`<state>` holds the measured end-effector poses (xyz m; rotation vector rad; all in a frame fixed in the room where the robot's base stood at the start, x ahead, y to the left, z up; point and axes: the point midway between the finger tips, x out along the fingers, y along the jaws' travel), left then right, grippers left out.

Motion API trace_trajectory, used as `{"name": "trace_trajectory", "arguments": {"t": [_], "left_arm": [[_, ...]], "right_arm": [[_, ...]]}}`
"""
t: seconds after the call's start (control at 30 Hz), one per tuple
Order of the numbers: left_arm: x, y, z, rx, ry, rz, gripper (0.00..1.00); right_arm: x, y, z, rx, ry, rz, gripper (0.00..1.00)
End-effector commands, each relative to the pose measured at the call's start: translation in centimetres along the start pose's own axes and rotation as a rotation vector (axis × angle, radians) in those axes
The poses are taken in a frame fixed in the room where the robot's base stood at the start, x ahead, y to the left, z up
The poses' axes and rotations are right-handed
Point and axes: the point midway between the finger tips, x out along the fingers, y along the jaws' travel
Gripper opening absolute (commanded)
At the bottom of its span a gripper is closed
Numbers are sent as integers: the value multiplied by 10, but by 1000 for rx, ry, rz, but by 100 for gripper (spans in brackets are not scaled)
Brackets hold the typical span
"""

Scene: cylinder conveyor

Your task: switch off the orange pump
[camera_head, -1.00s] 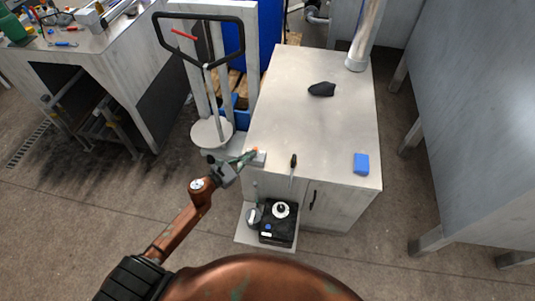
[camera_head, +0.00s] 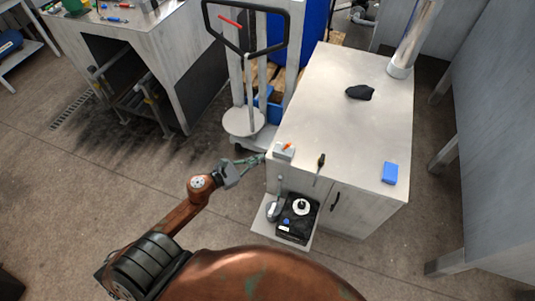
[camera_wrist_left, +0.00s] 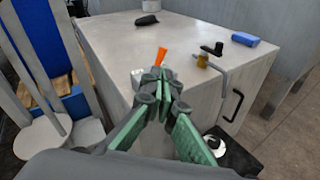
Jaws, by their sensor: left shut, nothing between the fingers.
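A small grey box with an orange lever (camera_head: 287,147) sits on the near left corner of the cabinet top. The lever (camera_wrist_left: 160,56) stands tilted up in the left wrist view. My left gripper (camera_head: 262,159) is shut and empty, just left of the box and apart from it in the head view. In the left wrist view its green fingertips (camera_wrist_left: 160,79) overlap the box in the picture. A black pump-like unit with a white disc (camera_head: 298,214) stands on a low plate at the cabinet's foot; I see no orange on it. My right gripper is out of view.
On the cabinet top (camera_head: 345,120) lie a dark lump (camera_head: 359,92) and a blue block (camera_head: 389,173). A brass valve with a black handle (camera_wrist_left: 205,57) is at the front edge. A pallet truck (camera_head: 247,118) stands behind the gripper. The floor at left is open.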

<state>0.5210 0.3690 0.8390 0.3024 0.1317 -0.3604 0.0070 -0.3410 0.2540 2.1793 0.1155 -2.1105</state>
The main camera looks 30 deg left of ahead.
Motion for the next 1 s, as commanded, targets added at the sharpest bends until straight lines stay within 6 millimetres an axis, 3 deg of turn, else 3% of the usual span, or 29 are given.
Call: {"name": "trace_trajectory", "arguments": {"t": [0.23,0.83,0.93,1.0], "left_arm": [[-25,0,1,0,1,1,0],[-28,1,1,-1,1,3,0],[-28,3,-9,-46,13,15,0],[-28,8,-30,-148,35,41,0]], "right_arm": [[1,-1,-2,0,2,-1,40],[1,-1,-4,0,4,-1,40],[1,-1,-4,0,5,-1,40],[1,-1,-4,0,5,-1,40]]}}
